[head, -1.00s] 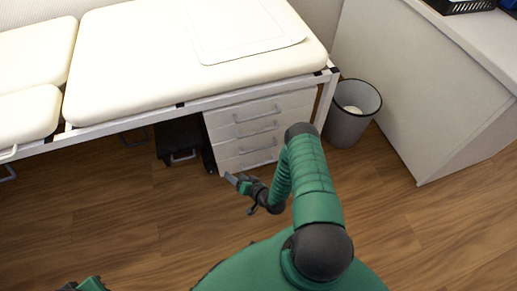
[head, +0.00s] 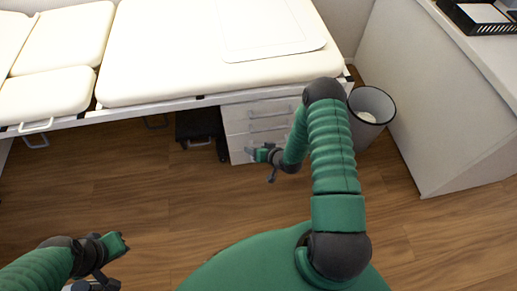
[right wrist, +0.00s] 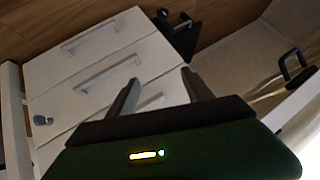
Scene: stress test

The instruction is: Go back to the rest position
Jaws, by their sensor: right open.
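My right arm, green with dark joints, rises in the middle of the head view and bends down toward the drawers. My right gripper (head: 252,153) is in front of the white drawer unit (head: 262,122). In the right wrist view its two fingers (right wrist: 158,92) are spread apart with nothing between them, and the drawer fronts (right wrist: 90,70) lie beyond them. My left gripper (head: 110,284) shows at the lower left of the head view, partly cut off by the bottom edge. Its fingers are too unclear to judge.
A cream padded examination table (head: 160,60) stands above the drawer unit. A grey waste bin (head: 371,112) stands right of my right arm. A white counter (head: 430,100) with a black tray (head: 480,18) is at the right. The wooden floor (head: 150,205) between my arms is clear.

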